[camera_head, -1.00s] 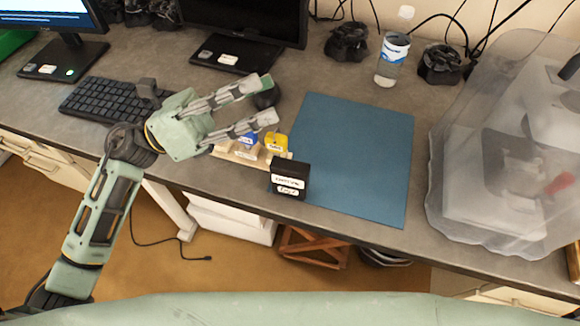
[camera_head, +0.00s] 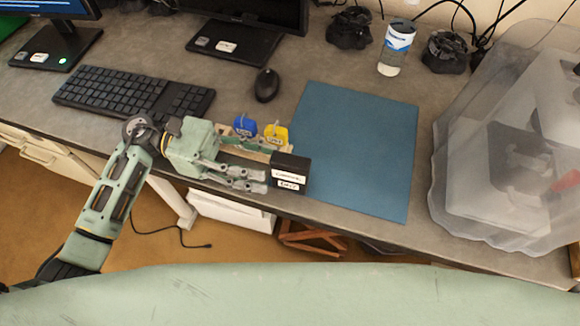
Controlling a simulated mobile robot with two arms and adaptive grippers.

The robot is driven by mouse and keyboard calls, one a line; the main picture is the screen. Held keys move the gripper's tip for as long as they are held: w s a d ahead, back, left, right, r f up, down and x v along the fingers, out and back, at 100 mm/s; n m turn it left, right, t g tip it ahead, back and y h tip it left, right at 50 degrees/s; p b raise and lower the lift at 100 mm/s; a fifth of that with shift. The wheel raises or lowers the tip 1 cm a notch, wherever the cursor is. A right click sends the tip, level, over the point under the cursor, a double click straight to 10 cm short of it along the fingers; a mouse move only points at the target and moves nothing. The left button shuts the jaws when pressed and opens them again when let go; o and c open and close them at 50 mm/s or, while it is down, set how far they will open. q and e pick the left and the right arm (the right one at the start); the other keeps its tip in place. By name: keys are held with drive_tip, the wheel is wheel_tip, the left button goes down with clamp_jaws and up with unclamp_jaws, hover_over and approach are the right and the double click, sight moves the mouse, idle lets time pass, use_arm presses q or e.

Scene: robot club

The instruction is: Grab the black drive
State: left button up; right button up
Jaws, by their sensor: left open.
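The black drive (camera_head: 291,164), a small black box with white labels on its front, stands at the front edge of the desk, by the lower left corner of the blue mat. My left gripper (camera_head: 270,167) is open and points right at the drive's left side. One finger is toward the back and the other toward the front edge, with the tips close to the drive. I cannot tell whether they touch it. My right gripper is not in view.
A blue drive (camera_head: 244,125) and a yellow drive (camera_head: 276,133) stand in a wooden holder just behind the gripper. A mouse (camera_head: 267,85) and keyboard (camera_head: 135,92) lie further back. The blue mat (camera_head: 358,150) is bare. A plastic-covered machine (camera_head: 500,160) stands at right.

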sight(291, 172)
use_arm(q)
drive_tip(key=p+x, duration=0.2)
drive_tip(key=x, duration=0.3)
drive_tip(key=shift+d+r+p, duration=0.2)
drive_tip(key=shift+d+p, duration=0.15)
drive_tip(key=shift+d, duration=0.05)
drive_tip(key=shift+s+d+f, duration=0.15)
drive_tip(key=shift+s+d, duration=0.05)
drive_tip(key=shift+d, duration=0.2)
clamp_jaws()
